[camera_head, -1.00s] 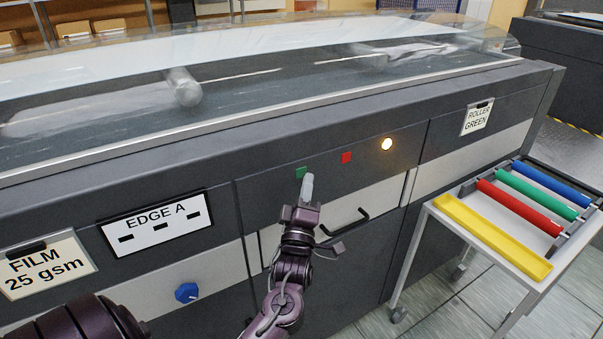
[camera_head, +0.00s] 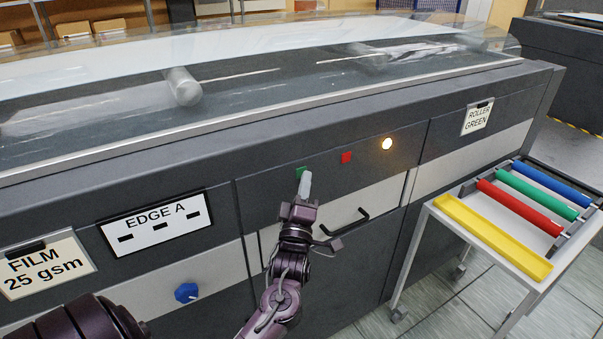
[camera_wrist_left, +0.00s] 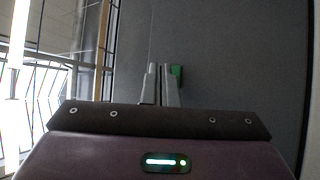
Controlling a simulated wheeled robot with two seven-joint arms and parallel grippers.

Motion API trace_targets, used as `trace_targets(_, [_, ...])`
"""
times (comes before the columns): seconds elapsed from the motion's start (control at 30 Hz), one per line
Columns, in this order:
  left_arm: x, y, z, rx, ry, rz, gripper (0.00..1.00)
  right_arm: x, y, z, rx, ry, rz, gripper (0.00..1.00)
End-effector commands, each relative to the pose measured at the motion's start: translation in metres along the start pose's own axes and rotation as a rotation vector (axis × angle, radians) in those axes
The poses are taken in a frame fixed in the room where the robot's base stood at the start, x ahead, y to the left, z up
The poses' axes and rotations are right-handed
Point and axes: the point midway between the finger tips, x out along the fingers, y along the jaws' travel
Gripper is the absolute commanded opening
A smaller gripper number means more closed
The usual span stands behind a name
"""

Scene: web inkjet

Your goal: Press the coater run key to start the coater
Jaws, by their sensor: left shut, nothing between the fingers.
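The green key (camera_head: 301,172) is on the dark front panel of the coater, left of a red key (camera_head: 346,157) and a lit round lamp (camera_head: 387,144). My left gripper (camera_head: 305,181) is shut and empty, its pale fingertips pointing up at the green key and covering its lower right part. In the left wrist view the closed fingers (camera_wrist_left: 160,84) stand just left of the green key (camera_wrist_left: 177,75), which shows partly behind the right finger. Whether they touch it cannot be told. My right gripper is not in view.
Below the key panel is a black drawer handle (camera_head: 343,226). A blue knob (camera_head: 187,292) is at the lower left. A white cart (camera_head: 480,258) with coloured rollers and a yellow bar (camera_head: 492,237) stands at the right. A clear cover lies over the coater.

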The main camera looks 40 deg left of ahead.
Motion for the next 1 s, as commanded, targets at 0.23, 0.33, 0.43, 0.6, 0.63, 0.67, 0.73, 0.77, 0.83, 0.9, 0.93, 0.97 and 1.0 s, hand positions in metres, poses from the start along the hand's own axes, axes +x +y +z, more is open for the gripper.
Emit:
trace_targets(0.23, [0.0007,-0.0003,-0.0004,0.0,0.0,0.0,0.0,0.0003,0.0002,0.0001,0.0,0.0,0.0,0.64])
trace_targets(0.33, [0.0015,-0.001,-0.0009,0.0,0.0,0.0,0.0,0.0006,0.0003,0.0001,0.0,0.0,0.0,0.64])
trace_targets(0.43, [0.0023,-0.0016,-0.0016,0.0,0.0,0.001,0.0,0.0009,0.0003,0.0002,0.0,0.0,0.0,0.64])
trace_targets(0.6, [0.0039,-0.0026,-0.0027,0.0,0.0,0.001,0.0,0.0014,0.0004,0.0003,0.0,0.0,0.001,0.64])
trace_targets(0.63, [0.0041,-0.0028,-0.0029,0.0,0.0,0.001,0.0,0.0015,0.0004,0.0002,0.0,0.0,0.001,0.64])
trace_targets(0.67, [0.0044,-0.003,-0.0031,0.0,0.0,0.001,0.0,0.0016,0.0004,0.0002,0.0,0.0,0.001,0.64])
trace_targets(0.73, [0.005,-0.0033,-0.0036,0.0,0.001,0.001,0.0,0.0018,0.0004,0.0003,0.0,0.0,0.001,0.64])
trace_targets(0.77, [0.0053,-0.0035,-0.0038,0.0,0.001,0.001,0.0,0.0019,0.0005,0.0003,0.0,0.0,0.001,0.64])
trace_targets(0.83, [0.0059,-0.0039,-0.0043,0.0,0.001,0.001,0.0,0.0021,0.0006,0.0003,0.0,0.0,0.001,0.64])
trace_targets(0.9, [0.0065,-0.0043,-0.0048,0.0,0.001,0.001,0.0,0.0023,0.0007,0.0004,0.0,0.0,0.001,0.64])
trace_targets(0.93, [0.0065,-0.0042,-0.0048,0.0,0.001,0.001,0.0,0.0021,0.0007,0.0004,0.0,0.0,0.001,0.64])
trace_targets(0.97, [0.0065,-0.0042,-0.0048,0.0,0.001,0.001,0.0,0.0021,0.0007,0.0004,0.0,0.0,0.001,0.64])
trace_targets(1.0, [0.0065,-0.0042,-0.0048,0.0,0.001,0.001,0.0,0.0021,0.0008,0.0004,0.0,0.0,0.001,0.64])
